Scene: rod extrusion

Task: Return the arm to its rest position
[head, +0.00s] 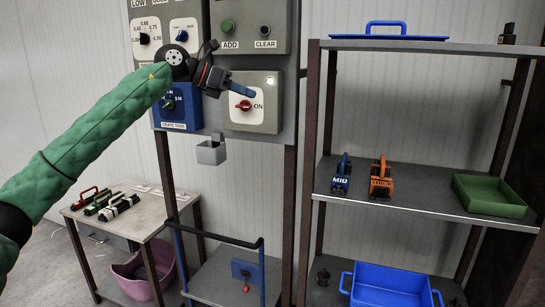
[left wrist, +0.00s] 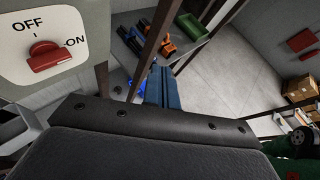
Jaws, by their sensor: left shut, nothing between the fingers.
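My left arm, in a green quilted sleeve, reaches in from the left of the head view. My left gripper (head: 245,90) is shut and empty, its blue fingers pointing right in front of the control panel. The shut blue fingers also show in the left wrist view (left wrist: 162,85). Just below the fingers in the head view is the red knob (head: 243,105) on a white OFF/ON plate. The knob also shows in the left wrist view (left wrist: 50,57), to the left of the fingers and apart from them. My right gripper is not in view.
A metal shelf (head: 420,197) on the right holds a blue MID tool (head: 341,175), an orange tool (head: 381,178) and a green tray (head: 490,195). A blue bin (head: 390,285) stands below. A small table (head: 140,212) with several rods stands at left.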

